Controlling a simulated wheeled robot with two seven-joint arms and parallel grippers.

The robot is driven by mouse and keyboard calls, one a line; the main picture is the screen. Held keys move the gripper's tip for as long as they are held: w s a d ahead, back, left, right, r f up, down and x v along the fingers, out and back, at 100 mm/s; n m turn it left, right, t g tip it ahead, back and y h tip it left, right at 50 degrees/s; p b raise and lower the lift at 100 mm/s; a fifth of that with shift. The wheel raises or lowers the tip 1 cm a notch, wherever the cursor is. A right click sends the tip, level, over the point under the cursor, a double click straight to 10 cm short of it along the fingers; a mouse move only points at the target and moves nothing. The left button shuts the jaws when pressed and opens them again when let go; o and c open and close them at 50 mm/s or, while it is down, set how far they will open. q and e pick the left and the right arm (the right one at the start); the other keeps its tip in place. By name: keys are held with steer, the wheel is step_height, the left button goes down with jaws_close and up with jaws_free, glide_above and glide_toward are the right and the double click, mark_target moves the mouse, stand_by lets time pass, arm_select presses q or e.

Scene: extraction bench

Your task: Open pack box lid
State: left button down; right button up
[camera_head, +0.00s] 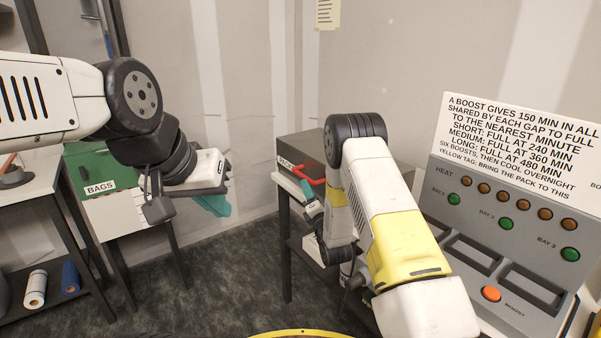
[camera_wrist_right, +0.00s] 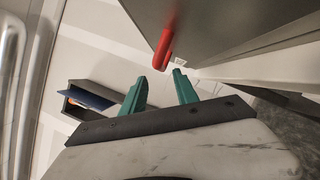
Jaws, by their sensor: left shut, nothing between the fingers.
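The pack box (camera_head: 300,148) is a dark grey box on a stand by the back wall, with a label on its front. Its lid looks shut. A red handle (camera_head: 306,180) sticks out at its front; it also shows in the right wrist view (camera_wrist_right: 165,50). My right gripper (camera_head: 309,192) is close in front of the handle, partly hidden by my arm. In the right wrist view its teal fingers (camera_wrist_right: 160,86) are apart and empty, with the handle just beyond the tips, not between them. My left gripper (camera_head: 214,202) is shut and empty, left of the box.
A green BAGS box (camera_head: 97,166) stands at the left. A grey control panel (camera_head: 500,215) with lamps, bays and a printed sign (camera_head: 520,140) is at the right, near my right arm. Rolls (camera_head: 36,288) lie on a low shelf. Floor between the stands is clear.

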mark_target(301, 175)
steer(key=x, duration=0.8)
steer(key=shift+w+a, duration=0.15)
steer(key=shift+w, duration=0.1)
jaws_close()
steer(key=shift+f, duration=0.1)
stand_by(1.1)
